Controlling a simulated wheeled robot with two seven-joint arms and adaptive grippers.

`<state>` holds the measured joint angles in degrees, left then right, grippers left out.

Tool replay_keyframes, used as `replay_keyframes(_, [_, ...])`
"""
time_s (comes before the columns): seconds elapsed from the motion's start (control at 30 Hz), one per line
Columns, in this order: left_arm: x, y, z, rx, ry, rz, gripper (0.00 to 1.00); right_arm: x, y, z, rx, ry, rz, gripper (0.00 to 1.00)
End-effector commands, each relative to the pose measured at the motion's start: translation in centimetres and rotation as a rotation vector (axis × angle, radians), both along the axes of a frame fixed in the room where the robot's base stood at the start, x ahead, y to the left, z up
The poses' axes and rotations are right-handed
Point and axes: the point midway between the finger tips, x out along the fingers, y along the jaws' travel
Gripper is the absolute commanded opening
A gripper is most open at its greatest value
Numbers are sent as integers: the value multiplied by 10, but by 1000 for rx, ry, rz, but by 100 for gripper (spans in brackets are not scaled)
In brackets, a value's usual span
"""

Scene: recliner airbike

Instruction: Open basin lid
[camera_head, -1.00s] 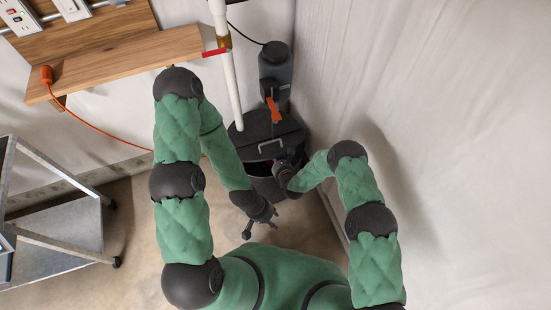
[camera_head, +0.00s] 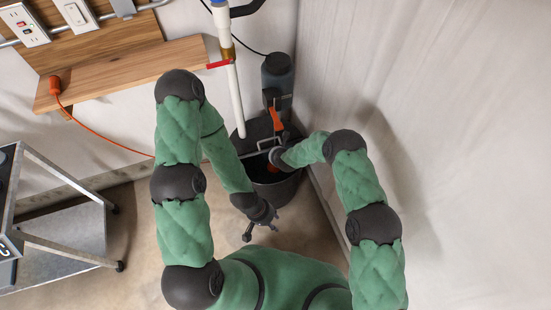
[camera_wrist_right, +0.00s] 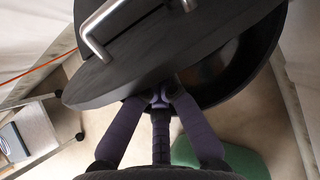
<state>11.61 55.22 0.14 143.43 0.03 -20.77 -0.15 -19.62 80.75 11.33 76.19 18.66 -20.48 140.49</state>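The dark round basin (camera_head: 285,190) stands on the floor against the corner, its front part uncovered. Its dark lid (camera_head: 258,130) is tilted up at the front, with a metal handle (camera_wrist_right: 95,32) showing in the right wrist view. Something red (camera_head: 272,168) shows inside the basin. My right gripper (camera_wrist_right: 160,95) is at the lid's near edge, its fingers drawn together and their tips close to the rim. Whether they pinch the rim is unclear. My left gripper (camera_head: 260,226) is in front of the basin, fingers spread and empty, not touching the lid.
A dark bottle-like tank (camera_head: 276,72) with an orange part (camera_head: 275,118) stands behind the basin. A white pipe (camera_head: 235,100) comes down beside it. A wooden shelf (camera_head: 130,75) is at upper left, a metal cart (camera_head: 65,225) at left. The white wall (camera_head: 420,110) is close at right.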

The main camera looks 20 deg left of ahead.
Motion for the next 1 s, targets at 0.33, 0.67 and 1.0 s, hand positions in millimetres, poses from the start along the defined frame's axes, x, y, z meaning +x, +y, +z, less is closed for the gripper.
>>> replay_keyframes(0.33, [0, 0, -8, 0, 0, 0, 40, 14, 9, 16, 1, -7, 0, 0])
replay_keyframes(0.67, [0, 0, -10, 0, 0, 0, 40, 19, 11, 23, 1, -7, -1, 0])
replay_keyframes(1.0, [0, 0, -10, 0, 0, 0, 40, 19, 12, 23, 1, -7, -1, 0])
